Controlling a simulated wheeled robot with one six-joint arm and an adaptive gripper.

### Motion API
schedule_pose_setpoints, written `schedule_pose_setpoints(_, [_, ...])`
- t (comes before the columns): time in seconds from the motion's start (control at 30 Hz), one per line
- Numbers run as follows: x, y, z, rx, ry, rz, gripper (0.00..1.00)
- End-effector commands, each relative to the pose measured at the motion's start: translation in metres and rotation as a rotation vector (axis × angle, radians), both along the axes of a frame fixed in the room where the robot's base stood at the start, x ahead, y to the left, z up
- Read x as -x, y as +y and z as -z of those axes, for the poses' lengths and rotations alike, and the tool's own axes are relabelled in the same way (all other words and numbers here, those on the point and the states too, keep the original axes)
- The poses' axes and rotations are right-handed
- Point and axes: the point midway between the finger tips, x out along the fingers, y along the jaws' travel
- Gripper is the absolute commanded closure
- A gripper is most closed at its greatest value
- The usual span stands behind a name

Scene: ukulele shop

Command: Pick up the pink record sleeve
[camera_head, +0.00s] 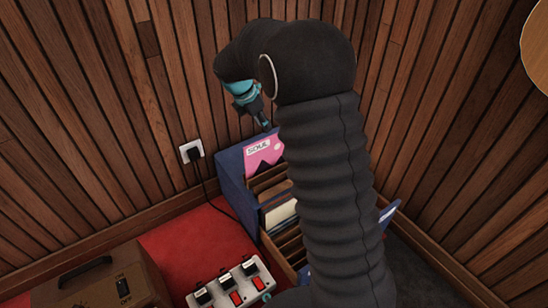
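The pink record sleeve (262,157), with a white label reading "SOUL", stands upright at the back end of a blue record crate (234,188). Its top sticks up above the crate's rim, and its right part is hidden behind my arm. My gripper (265,125) is above and just behind the sleeve's top edge, pointing down. Its fingers look small and partly overlap each other. I cannot tell whether they are open or shut, or whether they touch the sleeve.
The crate holds brown dividers and a cream sleeve (281,213). Wooden plank walls meet close behind it. A wall outlet (191,151) with a black cable is at left. My arm hides the crate's right side.

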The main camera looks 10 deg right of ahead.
Motion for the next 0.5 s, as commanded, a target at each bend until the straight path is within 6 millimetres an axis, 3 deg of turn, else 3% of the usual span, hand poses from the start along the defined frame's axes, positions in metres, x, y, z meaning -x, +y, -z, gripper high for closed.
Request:
schedule_pose_setpoints(0.2, [-0.004, -0.012, 0.034, 0.0, 0.001, 0.0, 0.66])
schedule_pose_setpoints(0.5, [-0.006, -0.016, 0.049, 0.0, 0.0, 0.001, 0.66])
